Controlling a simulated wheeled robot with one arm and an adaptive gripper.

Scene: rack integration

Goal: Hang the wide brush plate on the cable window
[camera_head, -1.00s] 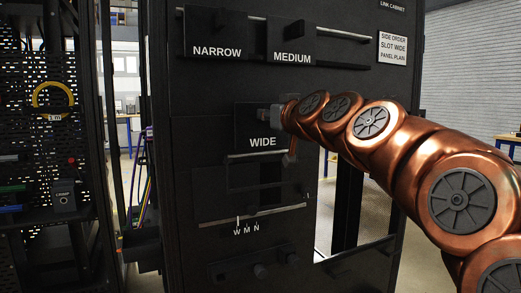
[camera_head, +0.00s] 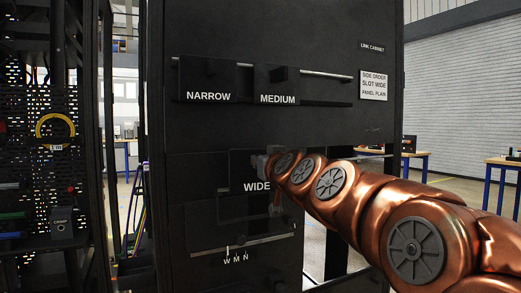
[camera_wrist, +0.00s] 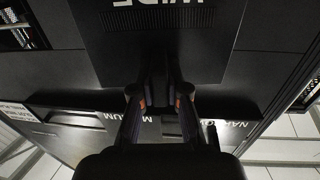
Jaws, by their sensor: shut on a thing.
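The wide brush plate (camera_head: 240,170) is a dark plate with a white WIDE label, held upright in front of the black cabinet. It also shows large and upside down in the wrist view (camera_wrist: 200,45), with a ribbed strip. My gripper (camera_head: 266,165) is shut on the plate's handle; its two fingers (camera_wrist: 160,85) close on it in the wrist view. The cable window is mostly hidden behind the plate; a dark area (camera_head: 240,214) shows below it. I cannot tell whether the plate touches the cabinet.
The narrow plate (camera_head: 208,78) and medium plate (camera_head: 273,82) hang on a rail above. A lower rail marked W M N (camera_head: 240,245) runs below. A label card (camera_head: 374,86) is at the right. A rack with cables (camera_head: 60,180) stands at the left. Tables stand behind at the right.

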